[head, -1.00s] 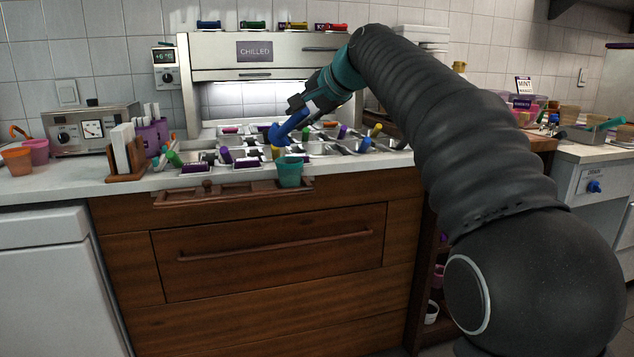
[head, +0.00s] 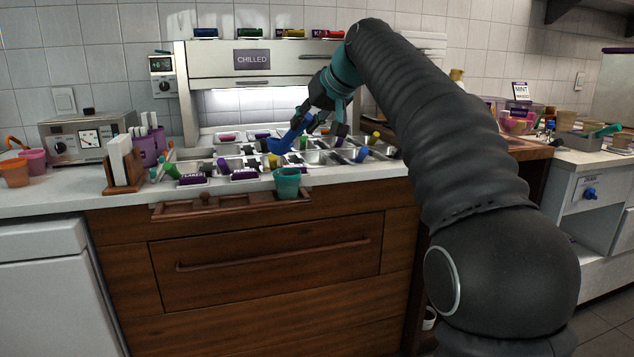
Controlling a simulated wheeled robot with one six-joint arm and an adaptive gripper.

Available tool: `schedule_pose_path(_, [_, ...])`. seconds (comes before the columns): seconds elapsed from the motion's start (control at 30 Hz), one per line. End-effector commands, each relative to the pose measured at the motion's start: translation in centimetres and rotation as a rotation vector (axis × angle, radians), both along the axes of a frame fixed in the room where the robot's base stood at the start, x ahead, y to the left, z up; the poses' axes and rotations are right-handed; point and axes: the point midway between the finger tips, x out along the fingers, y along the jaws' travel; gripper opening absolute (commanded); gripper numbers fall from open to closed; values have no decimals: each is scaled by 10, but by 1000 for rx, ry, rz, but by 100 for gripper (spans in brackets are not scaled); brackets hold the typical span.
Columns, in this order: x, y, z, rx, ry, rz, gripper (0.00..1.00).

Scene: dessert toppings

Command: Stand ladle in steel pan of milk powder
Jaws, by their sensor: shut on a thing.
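My gripper (head: 318,112) is at the end of my arm, above the rows of steel pans in the topping counter. It is shut on a blue ladle (head: 290,136), which is tilted with its bowl end low and to the left, over the pans. The steel pans (head: 318,158) sit in the counter under the chilled cabinet, several with coloured handles standing in them. I cannot tell which pan holds milk powder, as labels are too small to read. I cannot tell whether the ladle bowl touches anything.
A teal cup (head: 287,183) stands at the counter's front edge by a wooden rail tray (head: 180,211). A chilled cabinet (head: 285,62) rises behind the pans. A wooden card holder (head: 122,170) and purple cups (head: 147,149) stand to the left.

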Motion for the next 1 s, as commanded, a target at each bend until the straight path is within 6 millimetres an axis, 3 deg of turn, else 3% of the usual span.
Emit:
schedule_pose_path(0.4, [3,-14,8,-240,-145,239,0])
schedule_pose_path(1.0, [5,-17,44,-232,-141,228,0])
